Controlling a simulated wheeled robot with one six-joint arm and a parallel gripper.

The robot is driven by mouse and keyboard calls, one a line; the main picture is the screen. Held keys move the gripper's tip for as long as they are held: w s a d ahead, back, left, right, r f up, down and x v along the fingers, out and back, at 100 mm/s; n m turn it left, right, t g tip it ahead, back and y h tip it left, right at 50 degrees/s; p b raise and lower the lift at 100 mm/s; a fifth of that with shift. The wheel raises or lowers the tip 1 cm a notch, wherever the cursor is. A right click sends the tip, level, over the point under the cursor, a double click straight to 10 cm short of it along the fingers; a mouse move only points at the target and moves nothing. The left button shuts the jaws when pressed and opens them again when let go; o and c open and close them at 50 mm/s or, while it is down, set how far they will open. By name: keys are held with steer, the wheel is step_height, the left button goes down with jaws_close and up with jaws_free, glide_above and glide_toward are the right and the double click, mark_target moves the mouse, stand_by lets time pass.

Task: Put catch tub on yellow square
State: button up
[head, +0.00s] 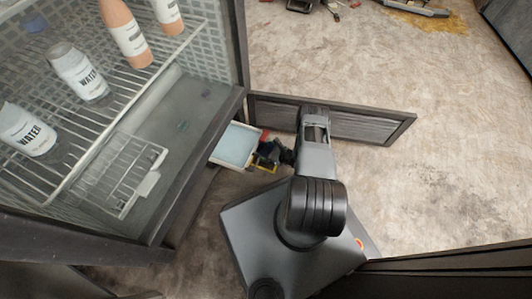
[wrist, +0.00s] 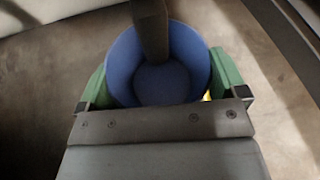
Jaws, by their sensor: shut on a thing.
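In the wrist view, a round blue tub (wrist: 124,62) sits between the two green finger pads of my gripper (wrist: 160,82), with its open top toward the camera. My gripper is shut on the tub's sides. A dark upright bar crosses over the tub's far rim. A small bit of yellow (wrist: 207,96) shows beside the tub's lower right side; most of it is hidden. In the head view my gripper (head: 268,154) is small, low beside the appliance's front edge, and the tub is hard to make out there.
A glass-fronted appliance with a wire shelf (head: 112,82) and several bottles fills the left. A pale blue panel with a light rim (head: 236,145) juts out beside my gripper. A dark slatted panel (head: 365,122) stands behind my arm. Open floor lies to the right.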

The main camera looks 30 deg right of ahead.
mark_target(268, 155)
steer(key=f+b, duration=0.2)
steer(key=f, duration=0.1)
steer(key=shift+s+d+f, duration=0.1)
steer(key=shift+d+f, duration=0.1)
steer(key=shift+d, duration=0.15)
steer(key=shift+a+f, duration=0.1)
steer(key=shift+f, duration=0.1)
steer(key=shift+a+r, duration=0.1)
steer(key=shift+r, duration=0.05)
steer(key=o, duration=0.6)
